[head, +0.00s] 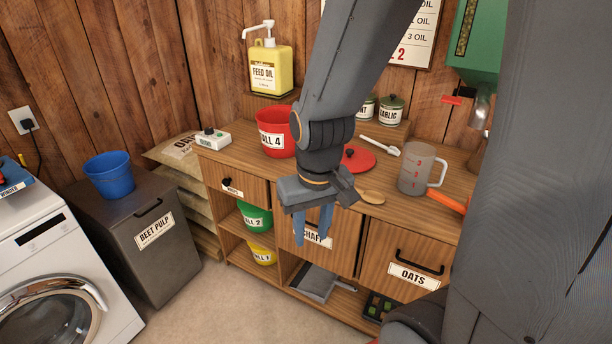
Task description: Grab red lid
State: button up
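The red lid (364,163) lies on the wooden counter, right of the red bucket (270,140) marked as stall 4. It has a dark knob, and my arm hides its left part. My gripper (313,232) points down in front of the counter's front edge, over the drawer labelled CHAFF (345,237). Its two bluish fingers are apart with nothing between them. It is nearer to me than the lid and not touching it.
A yellow feed oil jug (270,68) and lidded pots (391,111) are behind. A green dispenser (480,40) hangs right.

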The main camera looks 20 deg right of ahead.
aim_at(357, 159)
jog(key=u, duration=0.55)
jog(key=k, duration=0.75)
jog(key=u, duration=0.5)
jog(key=i, duration=1.3)
jog(key=z, duration=0.95)
jog(key=i, duration=0.85)
jog(key=z, duration=1.4)
jog(key=i, duration=0.4)
jog(key=z, duration=0.4)
